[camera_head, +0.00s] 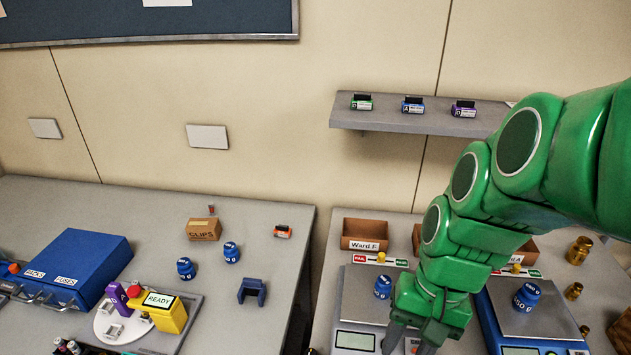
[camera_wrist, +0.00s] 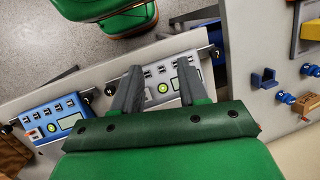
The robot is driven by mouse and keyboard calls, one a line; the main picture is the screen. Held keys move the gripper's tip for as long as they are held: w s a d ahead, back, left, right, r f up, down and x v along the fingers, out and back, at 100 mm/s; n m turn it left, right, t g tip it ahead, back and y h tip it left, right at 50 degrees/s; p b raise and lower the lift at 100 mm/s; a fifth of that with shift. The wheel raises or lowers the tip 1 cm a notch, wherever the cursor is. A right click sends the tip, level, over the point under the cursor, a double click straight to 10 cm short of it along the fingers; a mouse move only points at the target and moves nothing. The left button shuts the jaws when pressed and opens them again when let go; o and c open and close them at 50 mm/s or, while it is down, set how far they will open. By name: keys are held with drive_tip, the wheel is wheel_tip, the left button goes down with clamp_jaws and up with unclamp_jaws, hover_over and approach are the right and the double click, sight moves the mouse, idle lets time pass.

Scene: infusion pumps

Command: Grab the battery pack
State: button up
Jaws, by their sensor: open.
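No object in view is clearly marked as a battery pack. A small orange-and-black block (camera_head: 283,231) lies on the left table near its right edge. Similar small black-topped blocks stand on the wall shelf: a green one (camera_head: 362,102), a blue one (camera_head: 413,104) and a purple one (camera_head: 463,108). I cannot tell which is the battery pack. My gripper (camera_head: 408,340) is low at the front of the right table, well away from all of these. In the wrist view its fingers (camera_wrist: 160,88) are apart and empty, above a grey device (camera_wrist: 163,80) with a green round button.
A blue device (camera_wrist: 62,120) sits beside the grey one. The right table holds weighing platforms with blue jars (camera_head: 383,287), cardboard bins (camera_head: 364,234) and brass weights (camera_head: 578,250). The left table holds a blue case (camera_head: 75,262), a yellow READY unit (camera_head: 165,312) and a dark blue cradle (camera_head: 252,290).

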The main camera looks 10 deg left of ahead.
drive_tip(key=w+a+f+m+y, duration=0.1)
drive_tip(key=w+a+m+y, duration=0.3)
drive_tip(key=w+a, duration=0.55)
drive_tip(key=w+a+f+m+y, duration=0.25)
drive_tip(key=w+a, duration=0.45)
drive_tip(key=w, duration=0.6)
drive_tip(key=m+t+y, duration=0.3)
drive_tip(key=m+y, duration=0.2)
drive_tip(key=m, duration=0.6)
approach(281, 226)
drive_tip(key=shift+w+a+f, duration=0.2)
drive_tip(key=shift+a, duration=0.3)
drive_tip(key=shift+w+a+f, duration=0.2)
drive_tip(key=shift+a, duration=0.35)
drive_tip(key=shift+s+x, duration=0.2)
drive_tip(key=shift+x, duration=2.4)
drive_tip(key=shift+f, duration=0.1)
clamp_jaws()
